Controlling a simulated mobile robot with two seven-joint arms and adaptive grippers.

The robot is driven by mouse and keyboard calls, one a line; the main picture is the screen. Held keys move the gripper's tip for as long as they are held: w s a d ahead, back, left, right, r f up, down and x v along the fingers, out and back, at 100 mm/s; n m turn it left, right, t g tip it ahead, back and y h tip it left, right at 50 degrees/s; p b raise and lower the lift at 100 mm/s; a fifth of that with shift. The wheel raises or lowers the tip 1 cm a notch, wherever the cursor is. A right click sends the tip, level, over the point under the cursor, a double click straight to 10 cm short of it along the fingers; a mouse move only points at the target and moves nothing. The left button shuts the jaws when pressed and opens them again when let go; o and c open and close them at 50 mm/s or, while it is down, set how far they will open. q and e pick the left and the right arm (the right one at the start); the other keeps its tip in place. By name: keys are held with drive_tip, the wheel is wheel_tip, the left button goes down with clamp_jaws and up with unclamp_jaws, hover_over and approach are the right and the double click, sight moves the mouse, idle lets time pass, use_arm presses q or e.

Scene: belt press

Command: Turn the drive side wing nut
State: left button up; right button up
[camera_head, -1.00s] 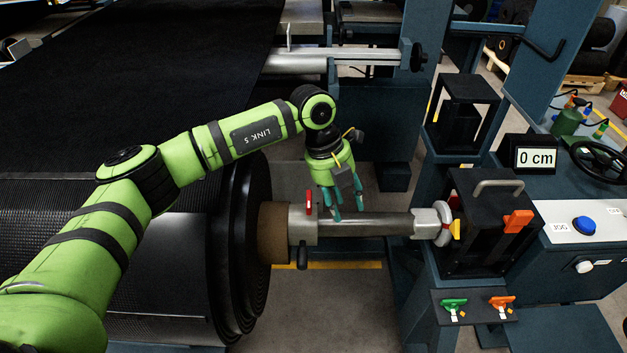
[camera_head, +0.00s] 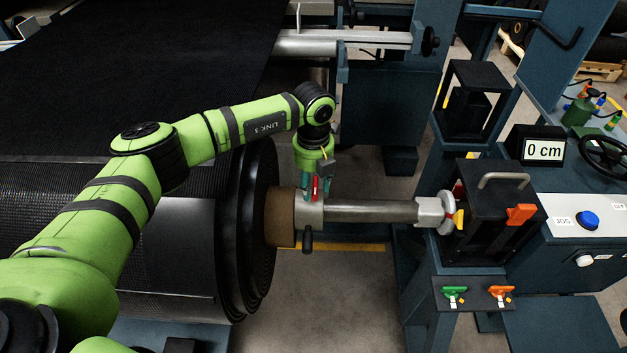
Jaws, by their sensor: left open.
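A narrow red upright part, which looks like the wing nut (camera_head: 315,187), stands on top of the grey collar (camera_head: 312,215) at the roll's end of the steel shaft (camera_head: 372,211). My left gripper (camera_head: 316,192) points down over the collar from above. Its teal fingers are open, one on each side of the red part, which shows between them. I cannot tell whether they touch it. A black handle (camera_head: 307,240) hangs below the collar. My right gripper is not in view.
The black belt roll (camera_head: 262,230) is close to the left of the collar. On the right are the shaft's bearing block (camera_head: 485,215), a small shelf with green and orange handles (camera_head: 470,293), a "0 cm" display (camera_head: 542,150) and a control panel (camera_head: 590,220).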

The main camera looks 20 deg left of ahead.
use_arm(q)
clamp_jaws()
